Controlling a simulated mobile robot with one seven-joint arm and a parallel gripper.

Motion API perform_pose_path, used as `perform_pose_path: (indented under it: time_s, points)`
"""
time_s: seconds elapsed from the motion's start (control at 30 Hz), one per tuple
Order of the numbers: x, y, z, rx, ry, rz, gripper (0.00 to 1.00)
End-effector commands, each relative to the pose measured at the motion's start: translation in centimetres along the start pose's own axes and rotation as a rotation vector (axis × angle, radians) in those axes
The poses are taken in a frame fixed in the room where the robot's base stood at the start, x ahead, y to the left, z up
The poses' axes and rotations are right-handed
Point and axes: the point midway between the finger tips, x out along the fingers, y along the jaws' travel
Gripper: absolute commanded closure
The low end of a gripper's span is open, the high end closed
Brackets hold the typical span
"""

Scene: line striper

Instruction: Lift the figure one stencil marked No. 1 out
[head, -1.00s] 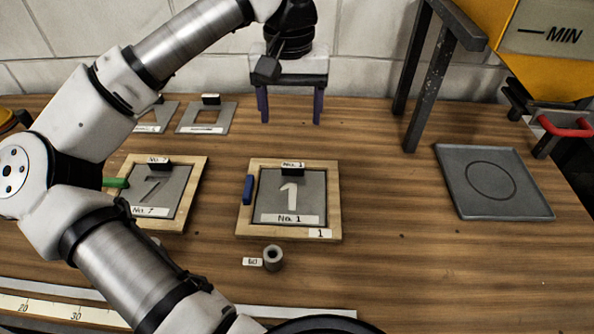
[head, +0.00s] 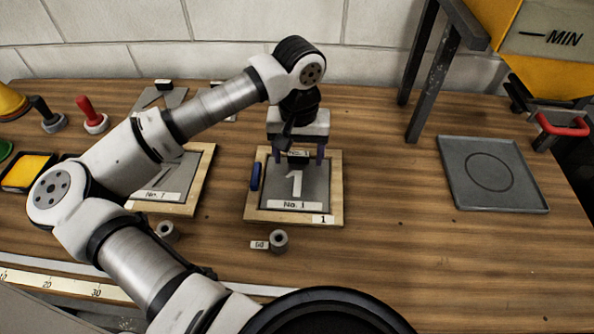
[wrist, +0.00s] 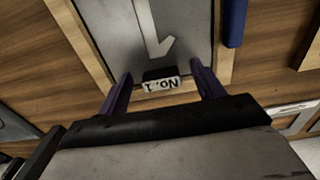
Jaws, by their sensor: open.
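The No. 1 stencil (head: 312,186) is a grey plate with a figure 1 cut-out, lying inside a wooden frame (head: 285,217) labelled 1. My gripper (head: 299,160) is open over that far edge. In the wrist view my two purple fingers (wrist: 161,88) stand apart, one on each side of the tagged block, with gaps between. I cannot tell how far the fingertips are above the plate. A blue piece (head: 255,176) sits on the frame's left side.
The No. 7 stencil in its frame (head: 208,165) lies to the left, partly hidden by my arm. A 60 tag and grey cylinder (head: 279,240) stand in front. A grey plate with a ring (head: 493,205) lies right. Black legs (head: 433,85) stand at the back right.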

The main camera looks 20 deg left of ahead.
Motion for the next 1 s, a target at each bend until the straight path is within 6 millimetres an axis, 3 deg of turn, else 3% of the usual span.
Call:
perform_pose_path:
  time_s: [0.23, 0.6, 1.0]
  points:
    - [0.22, -0.01, -0.01, 0.000, 0.001, -0.001, 0.34]
    - [0.18, -0.01, -0.01, 0.000, 0.001, 0.000, 0.82]
    - [-0.54, -0.03, -0.06, -0.001, 0.002, 0.000, 0.83]
